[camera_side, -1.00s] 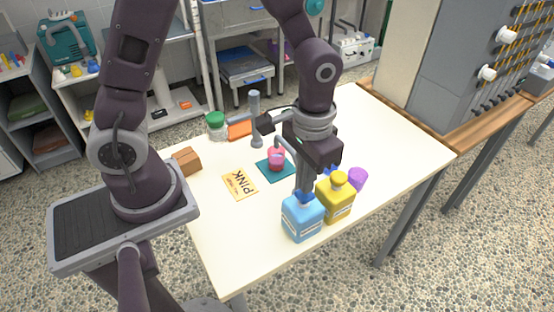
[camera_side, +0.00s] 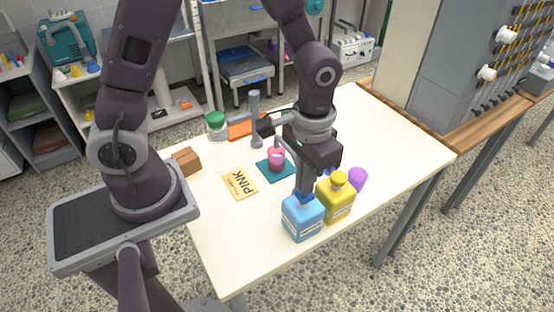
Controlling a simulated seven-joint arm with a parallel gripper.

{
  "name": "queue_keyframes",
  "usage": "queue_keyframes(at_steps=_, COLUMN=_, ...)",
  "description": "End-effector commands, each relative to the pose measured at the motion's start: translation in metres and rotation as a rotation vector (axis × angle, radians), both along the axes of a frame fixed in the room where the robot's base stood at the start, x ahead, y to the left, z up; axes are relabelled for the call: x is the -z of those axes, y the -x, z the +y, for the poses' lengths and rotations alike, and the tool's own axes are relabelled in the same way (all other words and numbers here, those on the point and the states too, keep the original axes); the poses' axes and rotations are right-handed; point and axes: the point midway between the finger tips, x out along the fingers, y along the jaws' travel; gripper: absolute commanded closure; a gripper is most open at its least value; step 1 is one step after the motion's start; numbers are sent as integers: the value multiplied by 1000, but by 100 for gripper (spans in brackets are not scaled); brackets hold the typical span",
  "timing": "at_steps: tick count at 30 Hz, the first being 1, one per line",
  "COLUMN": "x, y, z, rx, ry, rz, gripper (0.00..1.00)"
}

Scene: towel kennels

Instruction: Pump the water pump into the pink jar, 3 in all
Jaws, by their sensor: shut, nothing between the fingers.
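The pink jar (camera_side: 276,158) stands upright on a teal mat (camera_side: 263,171) near the middle of the table. A blue bottle (camera_side: 302,219) with a blue top stands near the front edge. A yellow bottle (camera_side: 337,202) stands to its right. A grey upright post (camera_side: 255,120) stands behind the jar. The labels are too small to read, so I cannot tell for certain which of these is the water pump. My gripper (camera_side: 304,187) points down, shut and empty, over or just behind the blue bottle's top. Whether it touches is unclear.
A brown block (camera_side: 186,162), a green-lidded jar (camera_side: 216,126) and an orange item (camera_side: 240,130) sit farther left and back. A purple cup (camera_side: 357,179) stands right of the yellow bottle. The table's right side is clear.

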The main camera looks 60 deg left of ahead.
Motion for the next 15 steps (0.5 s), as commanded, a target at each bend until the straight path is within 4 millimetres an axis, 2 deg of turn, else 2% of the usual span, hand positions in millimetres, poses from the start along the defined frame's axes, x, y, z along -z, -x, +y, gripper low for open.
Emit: queue_keyframes(at_steps=15, x=18, y=0, z=0, rx=0, ry=0, rz=1, gripper=100)
